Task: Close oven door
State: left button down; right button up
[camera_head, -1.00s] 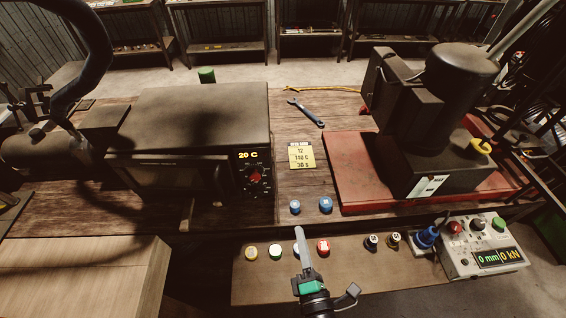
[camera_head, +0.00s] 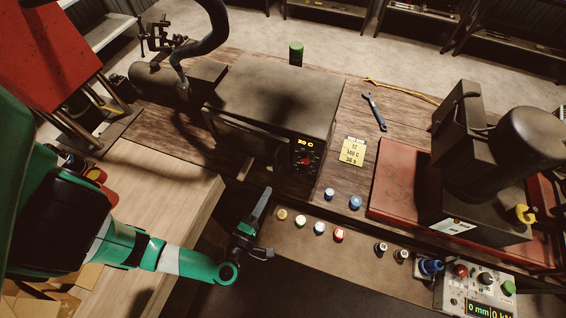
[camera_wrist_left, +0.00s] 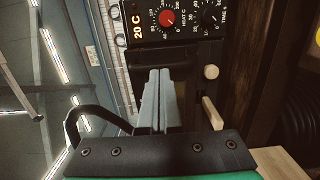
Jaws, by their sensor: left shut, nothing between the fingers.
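The oven (camera_head: 275,95) is a dark box on the wooden bench, its lit display reading 20 C beside a red knob. Its dark front door (camera_head: 240,138) shows in the head view, in shadow; I cannot tell how far it stands open. My left gripper (camera_head: 263,202) is shut and empty, in front of and below the oven's control side. In the left wrist view, the shut fingers (camera_wrist_left: 156,98) point toward the oven's control panel (camera_wrist_left: 172,20). Pale knob-like parts (camera_wrist_left: 210,72) lie to the right of the fingers. My right gripper is not in view.
A shelf with several coloured caps (camera_head: 319,227) runs along the bench front, right of my gripper. A press (camera_head: 490,185) on a red base stands at right. A wrench (camera_head: 375,112) and a yellow note (camera_head: 352,151) lie on the bench.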

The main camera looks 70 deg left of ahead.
aim_at(287, 157)
pick_arm(q)
jog(key=x, duration=1.2)
